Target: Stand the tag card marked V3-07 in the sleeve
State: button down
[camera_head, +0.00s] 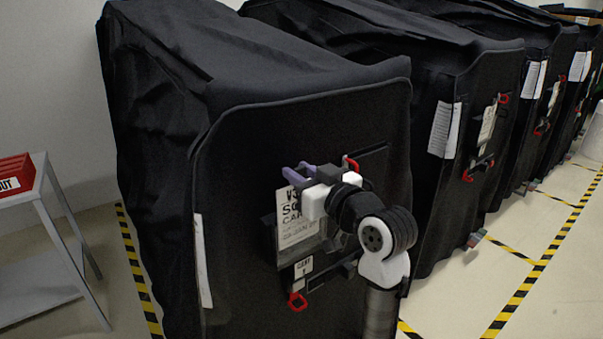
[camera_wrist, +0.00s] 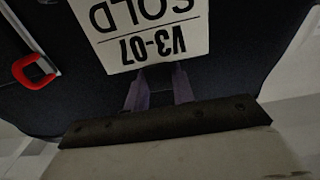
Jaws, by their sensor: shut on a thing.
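The tag card marked V3-07 (camera_wrist: 147,28) is white with black print and also reads SOLD; it appears upside down in the wrist view. In the head view the card (camera_head: 291,228) hangs upright against the black front cover of the nearest cart, partly hidden by my arm. My gripper (camera_head: 300,172) is shut on the card's top edge, by the V3-07 line. Its purple fingers (camera_wrist: 158,73) meet that edge in the wrist view. The sleeve is hard to make out behind the card and arm, so I cannot tell whether the card's lower end is inside it.
Below the card are a small white label (camera_head: 303,267) and a red loop (camera_head: 297,301). More covered carts (camera_head: 460,130) stand in a row to the right. A grey side table (camera_head: 40,200) with a red bin (camera_head: 14,176) stands at left.

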jog(key=shift+f+b, duration=0.65)
jog(key=shift+f, duration=0.25)
jog(key=c, duration=1.1)
grip_release()
jog(key=b+v, duration=0.2)
jog(key=v, duration=1.1)
jog(key=shift+s+d, duration=0.25)
jog(key=shift+s, duration=0.1)
jog(key=shift+s+d, duration=0.1)
